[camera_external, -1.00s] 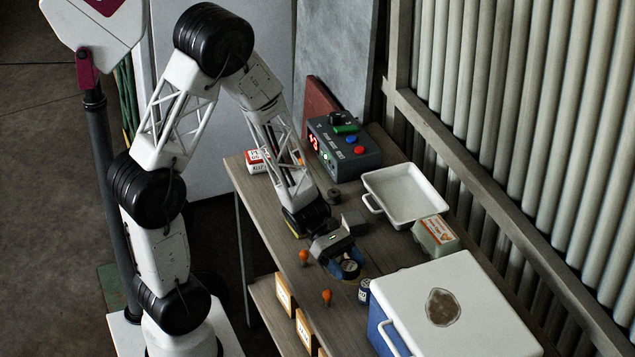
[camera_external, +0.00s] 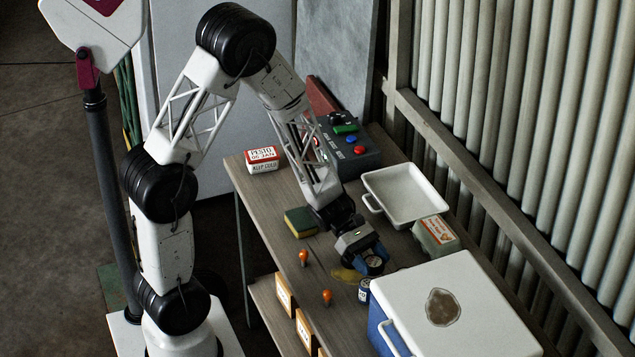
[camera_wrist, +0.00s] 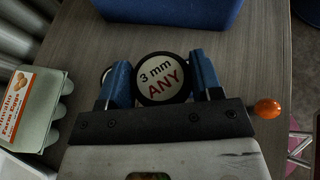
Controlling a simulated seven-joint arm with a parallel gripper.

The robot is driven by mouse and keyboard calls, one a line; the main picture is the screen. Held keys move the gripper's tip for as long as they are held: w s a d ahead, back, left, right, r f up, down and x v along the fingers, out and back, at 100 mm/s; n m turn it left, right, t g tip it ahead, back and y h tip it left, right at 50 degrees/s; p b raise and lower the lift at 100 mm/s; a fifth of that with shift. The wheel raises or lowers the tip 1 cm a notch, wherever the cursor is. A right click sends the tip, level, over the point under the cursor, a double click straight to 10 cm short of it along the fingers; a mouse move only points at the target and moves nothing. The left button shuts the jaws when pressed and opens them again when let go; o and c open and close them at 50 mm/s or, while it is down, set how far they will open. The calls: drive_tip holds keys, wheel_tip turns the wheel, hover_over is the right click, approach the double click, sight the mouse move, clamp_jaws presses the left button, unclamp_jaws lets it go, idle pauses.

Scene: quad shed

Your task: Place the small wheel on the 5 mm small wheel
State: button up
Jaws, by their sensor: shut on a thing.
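My gripper (camera_external: 371,260) is shut on a small round wheel (camera_external: 374,263), with its blue fingers on either side. In the wrist view the wheel (camera_wrist: 161,78) sits between the fingertips (camera_wrist: 163,85). Its face is white with a black rim and reads "3 mm ANY". Part of another round rim (camera_wrist: 105,75) shows behind the left finger; its label is hidden. A small blue-and-white cylinder (camera_external: 364,291) stands beside the cooler, just below the gripper in the external view. I cannot read its label or tell which piece is the 5 mm small wheel.
A blue cooler with a white lid (camera_external: 450,305) stands close to the gripper. An egg carton (camera_external: 436,235) and white tray (camera_external: 404,192) lie to the right. Orange knobs (camera_external: 304,257), a yellow item (camera_external: 346,275) and a sponge (camera_external: 301,222) lie left of the gripper.

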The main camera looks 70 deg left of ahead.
drive_tip(key=w, duration=0.6)
drive_tip(key=w+f, duration=0.1)
drive_tip(key=w, duration=0.2)
drive_tip(key=shift+w+d, duration=0.15)
drive_tip(key=shift+d, duration=0.1)
drive_tip(key=shift+f, duration=1.7)
drive_tip(key=shift+f, duration=0.15)
drive_tip(key=o, duration=0.9)
drive_tip(key=shift+o, duration=0.2)
drive_tip(key=shift+r, duration=0.2)
drive_tip(key=v, duration=1.2)
